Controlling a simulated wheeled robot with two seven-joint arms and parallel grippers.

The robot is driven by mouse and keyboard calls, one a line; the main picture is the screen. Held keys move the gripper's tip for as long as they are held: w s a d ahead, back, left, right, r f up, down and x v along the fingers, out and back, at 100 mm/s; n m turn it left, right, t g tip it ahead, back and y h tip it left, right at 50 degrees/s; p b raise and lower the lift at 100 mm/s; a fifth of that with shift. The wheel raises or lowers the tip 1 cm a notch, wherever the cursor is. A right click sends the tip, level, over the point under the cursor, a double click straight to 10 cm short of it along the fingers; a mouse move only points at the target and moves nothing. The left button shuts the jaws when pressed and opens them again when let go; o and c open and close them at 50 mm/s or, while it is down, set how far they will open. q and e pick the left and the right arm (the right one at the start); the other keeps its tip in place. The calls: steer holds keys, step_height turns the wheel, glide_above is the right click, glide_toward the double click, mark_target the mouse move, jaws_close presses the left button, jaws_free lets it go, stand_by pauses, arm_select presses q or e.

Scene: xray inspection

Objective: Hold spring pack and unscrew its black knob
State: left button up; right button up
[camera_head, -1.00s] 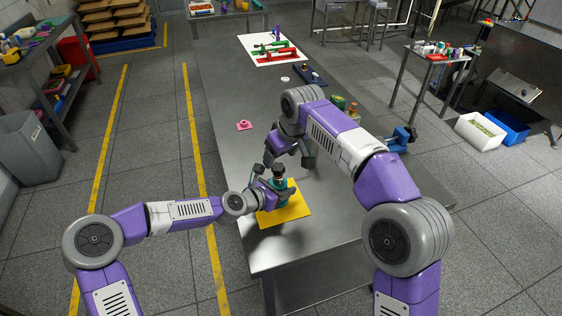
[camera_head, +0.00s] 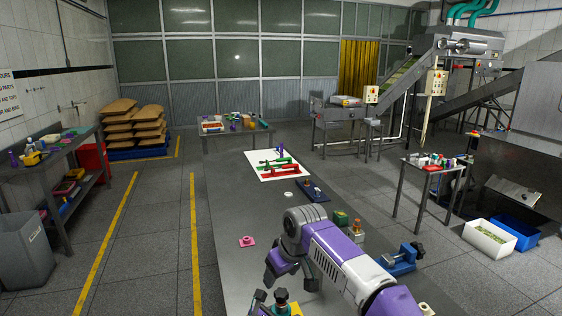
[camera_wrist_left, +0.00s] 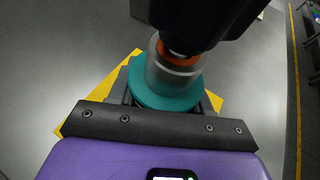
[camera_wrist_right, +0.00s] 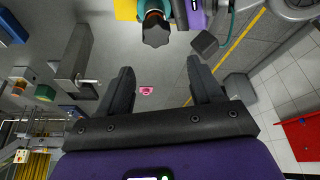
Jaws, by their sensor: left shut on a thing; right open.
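The spring pack shows in the left wrist view as a teal flange (camera_wrist_left: 165,98) with a silver collar and an orange ring under a large black knob (camera_wrist_left: 200,18). My left gripper (camera_wrist_left: 163,92) is shut on the teal body, its fingers mostly hidden. In the head view the black knob (camera_head: 281,295) is at the bottom edge and most of the pack is cut off. My right gripper (camera_head: 291,278) is open and empty, apart from the knob. In the right wrist view, the knob (camera_wrist_right: 157,30) is beyond the open fingers (camera_wrist_right: 160,72).
A yellow mat (camera_wrist_left: 214,101) lies under the pack on the grey table (camera_head: 225,200). A pink part (camera_head: 247,241) lies to the left. A blue vise-like fixture (camera_head: 400,262) and small parts stand to the right. A white sheet (camera_head: 265,155) with red and green parts is farther back.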

mark_target(282, 293)
steer(key=shift+r, duration=2.5)
steer(key=shift+c, duration=0.7)
steer(key=shift+o, duration=0.7)
steer(key=shift+c, duration=0.3)
